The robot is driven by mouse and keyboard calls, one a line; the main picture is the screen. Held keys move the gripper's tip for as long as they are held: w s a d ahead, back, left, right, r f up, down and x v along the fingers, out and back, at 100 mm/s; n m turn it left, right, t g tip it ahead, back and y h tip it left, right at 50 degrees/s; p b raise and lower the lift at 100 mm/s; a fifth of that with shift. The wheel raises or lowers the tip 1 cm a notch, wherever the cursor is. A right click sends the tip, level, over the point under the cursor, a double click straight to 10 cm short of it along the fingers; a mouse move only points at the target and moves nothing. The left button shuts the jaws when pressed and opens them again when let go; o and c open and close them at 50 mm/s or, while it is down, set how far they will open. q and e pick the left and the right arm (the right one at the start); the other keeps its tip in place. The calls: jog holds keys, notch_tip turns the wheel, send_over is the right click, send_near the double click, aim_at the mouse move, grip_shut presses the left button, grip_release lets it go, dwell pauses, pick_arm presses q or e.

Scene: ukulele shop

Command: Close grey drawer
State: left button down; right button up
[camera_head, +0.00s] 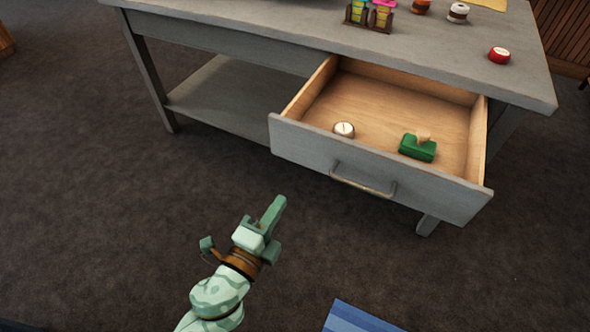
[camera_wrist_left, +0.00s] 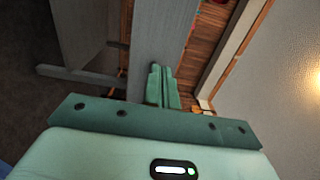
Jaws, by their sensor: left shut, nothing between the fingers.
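The grey drawer (camera_head: 290,144) of the grey table is pulled well out, with its pale wooden inside showing. A metal handle (camera_head: 362,183) is on its front. In it lie a small round white-topped item (camera_head: 344,129) and a green block-shaped item with a pale knob (camera_head: 418,147). My left gripper (camera_head: 275,212) is shut and empty, in front of the drawer, below and left of the handle, apart from it in the head view. Its shut fingers also show in the left wrist view (camera_wrist_left: 162,85). My right gripper is in neither view.
The grey table top (camera_head: 440,45) holds a small rack of colourful items (camera_head: 370,14), a red round item (camera_head: 499,55) and other small round items. A lower shelf (camera_head: 235,95) is under the table. A blue striped thing (camera_head: 358,318) lies at the bottom. The dark floor in front is mostly clear.

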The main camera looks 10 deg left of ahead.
pick_arm(q)
send_near(312, 152)
jog(key=x, duration=0.3)
jog(key=b+x, duration=0.1)
jog(key=x, duration=0.2)
jog(key=shift+w+d, duration=0.1)
jog(key=shift+w, duration=0.05)
jog(key=shift+w+d, duration=0.1)
jog(key=shift+w, duration=0.15)
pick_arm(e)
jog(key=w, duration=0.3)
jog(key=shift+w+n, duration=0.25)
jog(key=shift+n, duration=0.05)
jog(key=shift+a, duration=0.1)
pick_arm(q)
jog(key=shift+w, duration=0.1)
